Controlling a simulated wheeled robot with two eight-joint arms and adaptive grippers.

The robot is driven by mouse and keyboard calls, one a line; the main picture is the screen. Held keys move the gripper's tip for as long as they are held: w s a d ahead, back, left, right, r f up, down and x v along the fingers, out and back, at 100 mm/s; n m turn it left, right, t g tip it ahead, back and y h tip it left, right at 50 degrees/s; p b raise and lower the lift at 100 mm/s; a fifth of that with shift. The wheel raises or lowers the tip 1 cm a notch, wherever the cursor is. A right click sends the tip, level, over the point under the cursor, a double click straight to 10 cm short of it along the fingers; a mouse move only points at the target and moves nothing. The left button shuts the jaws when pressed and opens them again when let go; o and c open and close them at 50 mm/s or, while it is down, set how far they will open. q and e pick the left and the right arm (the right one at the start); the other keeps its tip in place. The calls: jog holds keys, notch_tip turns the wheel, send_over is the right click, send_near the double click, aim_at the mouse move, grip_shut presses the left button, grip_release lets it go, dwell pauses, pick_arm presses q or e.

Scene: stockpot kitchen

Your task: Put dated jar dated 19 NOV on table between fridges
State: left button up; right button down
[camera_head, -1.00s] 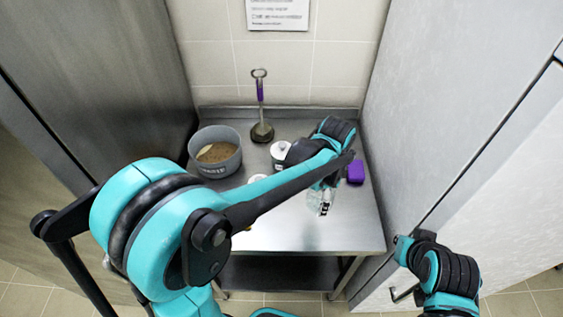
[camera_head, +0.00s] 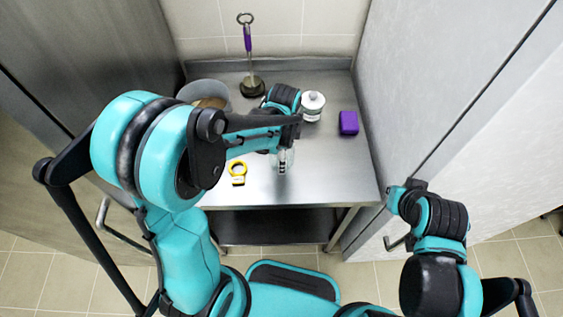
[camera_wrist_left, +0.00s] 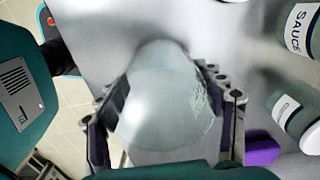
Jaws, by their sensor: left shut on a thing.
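My left gripper (camera_head: 281,148) is shut on a clear glass jar (camera_head: 283,162), held at the middle of the steel table (camera_head: 325,190). I cannot tell if the jar touches the tabletop. Its label in the head view is too small to read. In the left wrist view the jar (camera_wrist_left: 165,100) lies between both fingers of the left gripper (camera_wrist_left: 168,110), with faint white print on its side; no date is legible. My right gripper (camera_head: 402,190) is off the table's right side, in front of the right fridge; its jaws are not clear.
The wrist view shows a SAUCE-labelled container (camera_wrist_left: 299,30). Fridge walls (camera_head: 420,80) flank the table.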

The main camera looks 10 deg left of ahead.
pick_arm(q)
notch_tip(320, 180, down, 4)
jog(key=shift+r+b, duration=0.25)
jog(key=shift+b, duration=0.3)
jog(key=shift+f, duration=0.15)
jog(key=o, duration=1.8)
